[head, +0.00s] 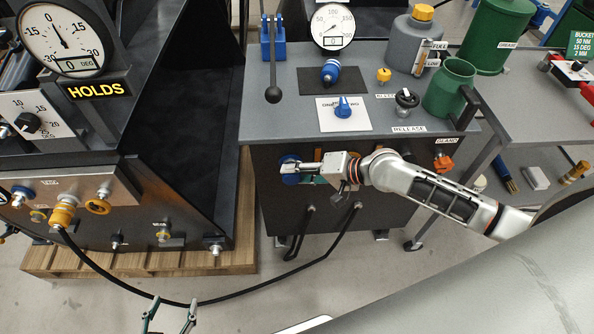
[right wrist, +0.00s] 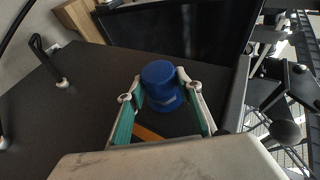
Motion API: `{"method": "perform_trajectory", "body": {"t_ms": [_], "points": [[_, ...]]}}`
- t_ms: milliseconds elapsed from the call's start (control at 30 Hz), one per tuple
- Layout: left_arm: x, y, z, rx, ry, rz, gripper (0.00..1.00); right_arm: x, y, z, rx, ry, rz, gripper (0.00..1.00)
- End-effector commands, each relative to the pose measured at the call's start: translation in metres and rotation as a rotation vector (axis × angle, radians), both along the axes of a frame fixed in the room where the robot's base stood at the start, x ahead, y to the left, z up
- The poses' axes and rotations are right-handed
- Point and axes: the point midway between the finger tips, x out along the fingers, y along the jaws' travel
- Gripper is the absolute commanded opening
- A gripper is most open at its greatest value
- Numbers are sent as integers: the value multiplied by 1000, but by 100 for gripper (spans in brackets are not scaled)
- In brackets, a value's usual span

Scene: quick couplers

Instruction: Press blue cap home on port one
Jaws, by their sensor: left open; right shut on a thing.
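The blue cap (head: 289,174) is at the upper left of the dark front face of the pump cabinet (head: 270,215). In the right wrist view the blue cap (right wrist: 161,85) sits between the two fingertips, its round end against or close to the dark panel. My right gripper (head: 302,167) is shut on it; the fingers touch both its sides (right wrist: 162,88). The port behind the cap is hidden, so I cannot tell how deep the cap sits. My left gripper (head: 170,314) is open and empty at the bottom edge, low over the floor.
A black hose (head: 185,303) loops from the left machine's gold coupler (head: 62,214) to the cabinet's lower front. An orange fitting (head: 443,162) is at the cabinet's right. A blue coupler (head: 331,71), gauge (head: 333,27) and green jug (head: 450,88) stand on top.

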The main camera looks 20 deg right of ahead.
Motion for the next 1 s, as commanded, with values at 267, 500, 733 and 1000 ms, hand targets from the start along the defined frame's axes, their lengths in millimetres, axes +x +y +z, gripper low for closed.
{"method": "perform_trajectory", "body": {"t_ms": [267,500,733,1000], "points": [[4,0,11,1,-13,0,54,-8,3,1,1,-1,0,9],[8,0,19,1,-22,0,54,-14,4,1,0,-1,1,9],[11,1,27,1,-32,1,54,-20,6,2,1,-2,0,9],[15,1,36,2,-42,1,54,-27,8,1,0,-2,0,9]]}}
